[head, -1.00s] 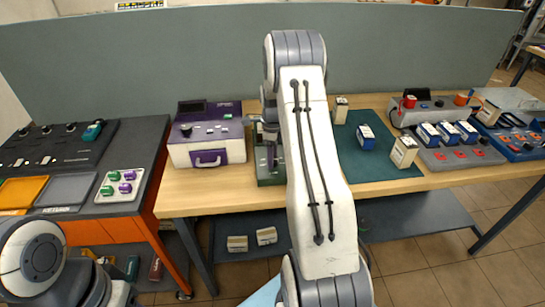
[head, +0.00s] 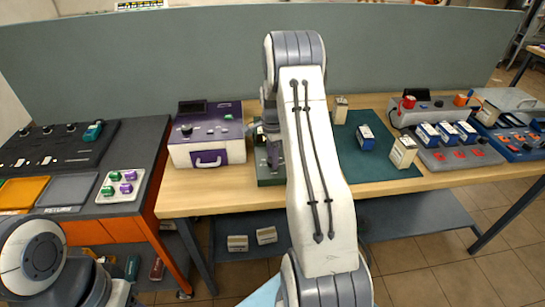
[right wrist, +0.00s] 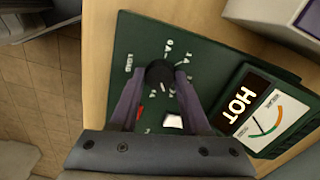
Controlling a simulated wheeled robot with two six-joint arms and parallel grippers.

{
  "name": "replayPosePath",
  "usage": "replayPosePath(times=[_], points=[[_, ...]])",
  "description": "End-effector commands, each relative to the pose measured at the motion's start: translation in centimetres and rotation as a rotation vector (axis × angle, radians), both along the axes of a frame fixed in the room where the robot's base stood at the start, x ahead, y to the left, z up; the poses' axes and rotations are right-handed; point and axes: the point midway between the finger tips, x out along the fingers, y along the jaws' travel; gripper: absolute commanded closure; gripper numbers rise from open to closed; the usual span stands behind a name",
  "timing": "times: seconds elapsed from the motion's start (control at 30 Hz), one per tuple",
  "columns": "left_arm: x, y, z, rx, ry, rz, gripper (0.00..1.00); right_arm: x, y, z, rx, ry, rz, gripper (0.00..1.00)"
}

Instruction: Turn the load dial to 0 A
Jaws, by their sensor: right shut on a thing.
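The load dial (right wrist: 160,73) is a round black knob on a dark green tester panel (right wrist: 140,40). White printed marks ring it, and the word LOAD is beside it. My right gripper (right wrist: 159,80) is shut on the dial, one purple finger on each side. Where the dial's pointer stands is hard to make out. In the head view the tester (head: 270,179) stands on the wooden bench, and my right arm hides much of it. My left arm shows at the lower left of the head view, but its gripper is out of frame.
A purple and white case (head: 207,150) stands close to the tester's left. A green mat (head: 350,165) with battery blocks lies to its right.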

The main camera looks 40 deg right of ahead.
Motion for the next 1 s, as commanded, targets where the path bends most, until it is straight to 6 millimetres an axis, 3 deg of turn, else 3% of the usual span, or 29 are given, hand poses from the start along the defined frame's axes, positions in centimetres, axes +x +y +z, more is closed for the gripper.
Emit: replayPosePath(times=[1.0], points=[[0.01, 0.0, 0.62, 0.0, 0.0, 0.0, 0.5, 0.1, -0.02, 0.14, -0.002, -0.002, 0.966, 1.0]])
